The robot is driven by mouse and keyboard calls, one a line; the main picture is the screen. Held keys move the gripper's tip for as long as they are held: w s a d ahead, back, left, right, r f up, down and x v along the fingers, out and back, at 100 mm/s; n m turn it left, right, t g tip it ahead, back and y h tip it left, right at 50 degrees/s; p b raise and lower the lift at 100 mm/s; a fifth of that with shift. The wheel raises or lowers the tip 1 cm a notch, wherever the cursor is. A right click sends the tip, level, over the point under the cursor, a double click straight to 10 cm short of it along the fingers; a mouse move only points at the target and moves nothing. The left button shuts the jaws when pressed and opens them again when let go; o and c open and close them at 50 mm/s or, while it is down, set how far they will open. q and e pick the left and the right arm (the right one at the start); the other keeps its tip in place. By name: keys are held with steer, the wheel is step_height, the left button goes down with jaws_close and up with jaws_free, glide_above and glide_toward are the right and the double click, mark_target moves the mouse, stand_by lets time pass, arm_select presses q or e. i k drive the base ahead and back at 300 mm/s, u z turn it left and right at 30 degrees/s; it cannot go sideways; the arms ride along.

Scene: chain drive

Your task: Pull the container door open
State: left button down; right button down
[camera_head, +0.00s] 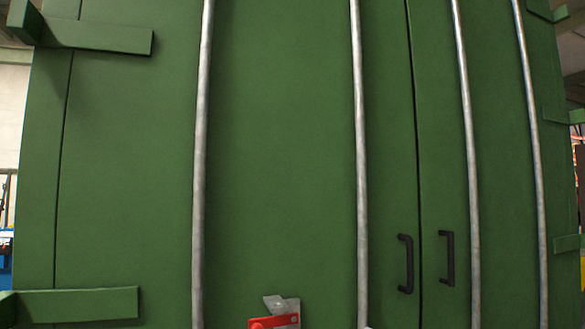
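The green container door fills the view as two leaves, a wide left leaf (280,150) and a right leaf (437,130), meeting at a dark vertical seam. The seam looks narrow and closed. A black pull handle (406,264) is on the left leaf just left of the seam. A second black handle (449,258) is on the right leaf just right of it. A grey bracket with a red part (276,321) shows at the bottom edge, cut off by the frame. Neither of my grippers can be seen.
Grey vertical rods (361,150) run down both leaves. Green hinge straps (95,37) stick out at the left and right sides. Beyond the container's left edge is a pale wall (12,110). The floor in front is out of view.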

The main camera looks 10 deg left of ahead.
mark_target(207, 174)
steer(key=k, duration=0.3)
steer(key=u, duration=0.8)
steer(key=i, duration=0.9)
steer(key=z, duration=0.55)
